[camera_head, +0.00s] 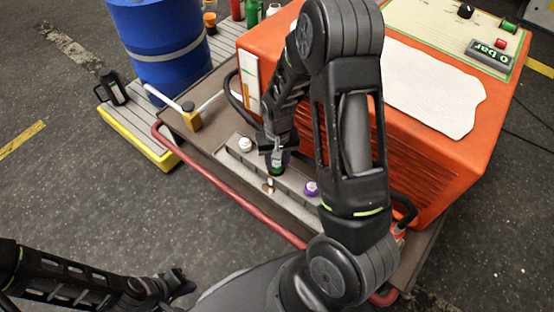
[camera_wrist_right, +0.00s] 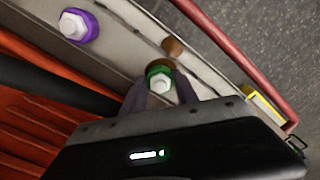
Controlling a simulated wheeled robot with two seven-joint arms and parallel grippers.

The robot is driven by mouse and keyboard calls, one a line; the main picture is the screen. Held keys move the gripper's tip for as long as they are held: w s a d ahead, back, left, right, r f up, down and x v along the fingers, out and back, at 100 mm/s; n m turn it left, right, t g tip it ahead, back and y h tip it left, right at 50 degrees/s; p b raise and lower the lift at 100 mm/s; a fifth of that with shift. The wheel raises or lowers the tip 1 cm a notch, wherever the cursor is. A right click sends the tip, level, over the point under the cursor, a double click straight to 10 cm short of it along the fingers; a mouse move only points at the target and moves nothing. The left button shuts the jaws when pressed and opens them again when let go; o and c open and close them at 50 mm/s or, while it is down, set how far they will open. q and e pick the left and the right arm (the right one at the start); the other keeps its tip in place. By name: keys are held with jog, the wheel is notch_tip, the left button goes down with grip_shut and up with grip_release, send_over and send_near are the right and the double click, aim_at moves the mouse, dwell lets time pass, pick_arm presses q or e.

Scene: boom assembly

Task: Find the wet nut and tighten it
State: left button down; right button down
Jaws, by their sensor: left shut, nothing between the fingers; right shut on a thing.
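A grey manifold bar (camera_head: 235,160) carries hex nuts on coloured collars. A nut with a white collar (camera_head: 246,144) is at its left end. A nut with a purple collar (camera_head: 311,188) is at the right; it also shows in the right wrist view (camera_wrist_right: 78,25). Between them my right gripper (camera_head: 277,163) is shut on the nut with the green collar (camera_head: 277,171), with a finger on each side of it in the wrist view (camera_wrist_right: 160,80). No wetness can be made out on any nut. My left gripper (camera_head: 180,287) is shut and empty, low at the left.
A small copper-coloured stub (camera_head: 268,185) stands beside the green collar. A red rail (camera_head: 225,195) edges the bench. The orange machine (camera_head: 430,165) behind has a display (camera_head: 490,53) reading "0 bar". A blue barrel (camera_head: 160,45) stands behind.

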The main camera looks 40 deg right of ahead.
aim_at(278, 164)
jog(key=shift+m, duration=0.5)
jog(key=c, duration=0.9)
grip_release()
notch_tip(278, 164, up, 8)
jog(key=shift+f+p, duration=0.1)
jog(key=shift+p, duration=0.95)
